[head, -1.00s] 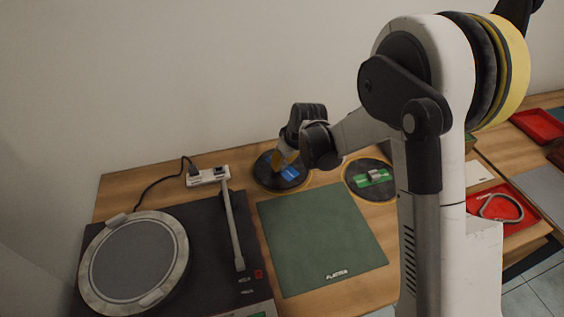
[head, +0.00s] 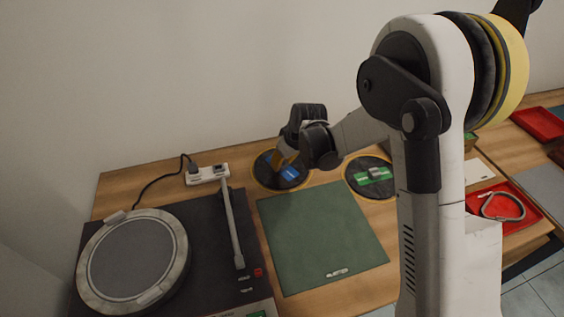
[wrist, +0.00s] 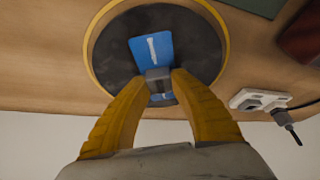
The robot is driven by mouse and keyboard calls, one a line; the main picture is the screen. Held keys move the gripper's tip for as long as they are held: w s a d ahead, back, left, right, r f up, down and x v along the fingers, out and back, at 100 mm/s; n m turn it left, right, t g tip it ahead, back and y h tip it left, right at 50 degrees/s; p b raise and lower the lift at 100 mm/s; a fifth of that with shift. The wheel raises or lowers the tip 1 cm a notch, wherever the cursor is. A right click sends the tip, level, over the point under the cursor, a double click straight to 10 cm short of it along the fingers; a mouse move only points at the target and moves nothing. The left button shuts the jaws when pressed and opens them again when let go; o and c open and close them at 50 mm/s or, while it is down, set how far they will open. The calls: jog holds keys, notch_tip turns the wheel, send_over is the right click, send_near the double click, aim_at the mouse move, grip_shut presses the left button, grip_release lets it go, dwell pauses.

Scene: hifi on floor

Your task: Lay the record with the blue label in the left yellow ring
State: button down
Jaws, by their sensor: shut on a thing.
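The record with the blue label (head: 268,180) lies within the left yellow ring (head: 256,182) at the back of the table. In the wrist view the black record (wrist: 200,50) shows inside the yellow ring (wrist: 90,45), with a thin yellow edge visible around it. My gripper (wrist: 158,80) is over the record, its yellow fingers shut on a small grey knob (wrist: 158,74) at the middle of the blue label (wrist: 150,48). In the head view my gripper (head: 281,160) partly hides the record. I cannot tell whether the record rests fully flat.
A record with a green label (head: 372,190) lies in the right ring. A green sleeve (head: 320,238) lies in front, and a turntable (head: 205,225) stands at left. A power strip (head: 207,174) with a plugged cable is left of the ring.

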jog(key=c, duration=1.1)
grip_release()
jog(key=shift+c, duration=0.2)
jog(key=w+a+r+p+v, duration=0.1)
jog(key=p+v, duration=0.3)
jog(key=v, duration=1.3)
jog(key=shift+w+r+p, duration=0.25)
jog(key=shift+w+p, duration=0.05)
jog(key=shift+w, duration=0.05)
jog(key=s+d+r+m+t+h, duration=0.15)
jog(key=s+d+r+m, duration=0.25)
jog(key=s+d+r, duration=0.55)
jog(key=s+d+f+m+t, duration=0.1)
jog(key=s+d+m, duration=0.1)
jog(key=s, duration=0.5)
jog(key=s+d+f+m+t+h, duration=0.1)
jog(key=s+d, duration=0.2)
jog(key=s, duration=0.4)
jog(key=shift+d+m, duration=0.3)
jog(key=shift+m, duration=0.1)
